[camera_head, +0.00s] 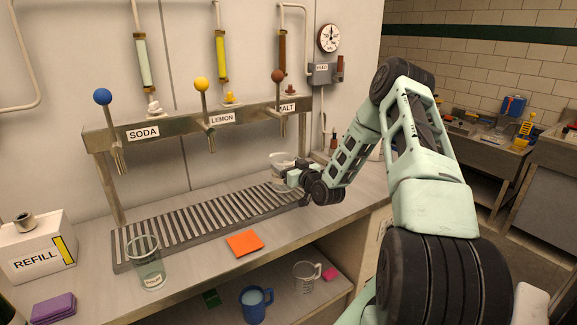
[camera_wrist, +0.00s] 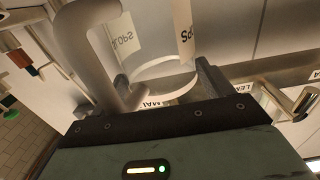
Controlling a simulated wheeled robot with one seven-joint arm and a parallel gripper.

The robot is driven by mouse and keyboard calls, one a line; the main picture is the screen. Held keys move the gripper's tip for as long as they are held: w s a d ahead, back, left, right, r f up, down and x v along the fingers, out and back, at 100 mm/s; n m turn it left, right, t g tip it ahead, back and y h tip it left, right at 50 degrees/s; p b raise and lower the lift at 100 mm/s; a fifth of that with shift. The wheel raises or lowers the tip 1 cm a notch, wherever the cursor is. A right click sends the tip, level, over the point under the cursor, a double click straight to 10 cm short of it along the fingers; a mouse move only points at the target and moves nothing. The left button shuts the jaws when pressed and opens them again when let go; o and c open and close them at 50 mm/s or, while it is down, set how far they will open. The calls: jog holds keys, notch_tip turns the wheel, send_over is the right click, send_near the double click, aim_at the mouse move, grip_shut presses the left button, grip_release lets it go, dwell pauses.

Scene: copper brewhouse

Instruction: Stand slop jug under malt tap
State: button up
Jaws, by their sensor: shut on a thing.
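The slop jug (camera_head: 281,160) is a pale, see-through jug near the right end of the drip grate (camera_head: 205,222), below the malt tap (camera_head: 278,78) with its brown knob and MALT label. My gripper (camera_head: 296,179) is shut on the jug from its right side. In the wrist view, the jug (camera_wrist: 151,72) lies between the fingers of my gripper (camera_wrist: 166,80), with its thick handle (camera_wrist: 75,45) at the left and SLOPS lettering on its wall. The jug looks upright.
The lemon tap (camera_head: 203,84) and soda tap (camera_head: 103,97) stand to the left. A clear glass (camera_head: 148,262) stands at the grate's front left, with an orange card (camera_head: 244,243) to its right. A REFILL box (camera_head: 38,245) is far left. A blue mug (camera_head: 255,303) and clear jug (camera_head: 306,277) are on the lower shelf.

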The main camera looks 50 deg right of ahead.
jog(key=shift+f+b, duration=0.5)
jog(key=shift+f, duration=0.1)
jog(key=o, duration=1.3)
jog(key=shift+c, duration=0.2)
jog(key=shift+s, duration=0.15)
jog(key=v, duration=0.9)
jog(key=shift+s+b, duration=0.35)
jog(key=shift+s, duration=0.05)
jog(key=p+v, duration=0.3)
jog(key=v, duration=1.4)
jog(key=shift+s, duration=0.2)
